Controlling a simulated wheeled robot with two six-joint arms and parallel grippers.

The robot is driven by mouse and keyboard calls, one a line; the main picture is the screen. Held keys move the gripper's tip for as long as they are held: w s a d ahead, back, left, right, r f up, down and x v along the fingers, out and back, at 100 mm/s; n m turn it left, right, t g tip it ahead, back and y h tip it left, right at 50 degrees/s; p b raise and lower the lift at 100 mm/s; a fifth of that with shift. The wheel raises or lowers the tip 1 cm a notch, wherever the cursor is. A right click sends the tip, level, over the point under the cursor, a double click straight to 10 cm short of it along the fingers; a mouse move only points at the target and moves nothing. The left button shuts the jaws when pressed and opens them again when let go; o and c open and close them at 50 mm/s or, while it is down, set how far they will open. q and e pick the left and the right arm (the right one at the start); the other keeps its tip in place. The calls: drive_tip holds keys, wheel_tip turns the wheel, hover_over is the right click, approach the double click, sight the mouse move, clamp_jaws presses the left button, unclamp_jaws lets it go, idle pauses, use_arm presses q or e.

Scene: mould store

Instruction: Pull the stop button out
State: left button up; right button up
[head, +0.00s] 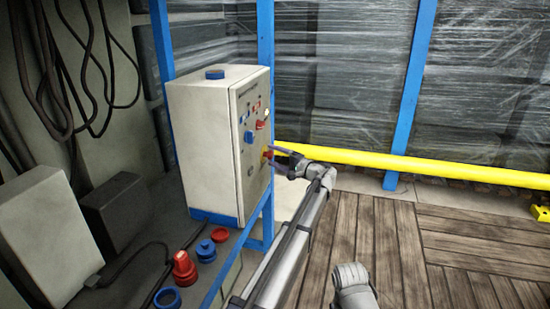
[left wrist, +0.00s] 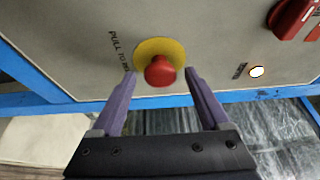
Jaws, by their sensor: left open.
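The stop button is a red mushroom head (left wrist: 160,71) on a round yellow plate (left wrist: 172,45), with "PULL TO" lettering beside it in the left wrist view. It sits low on the front of the pale control box (head: 208,150); in the head view the button (head: 267,155) is small and partly covered by my gripper. My left gripper (head: 279,157) is open, its two purple fingers pointing at the panel. In the left wrist view the fingers stand on either side of the red head, with visible gaps; I see no contact. My right gripper is not in view.
A red rotary handle (left wrist: 292,18) and a small white oval (left wrist: 257,72) are on the panel near the button. A yellow rail (head: 400,165) runs behind. Red and blue caps (head: 206,250) lie below the box.

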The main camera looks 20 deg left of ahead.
use_arm(q)
drive_tip(key=v, duration=0.7)
drive_tip(key=shift+s+d, duration=0.2)
drive_tip(key=shift+d, duration=0.15)
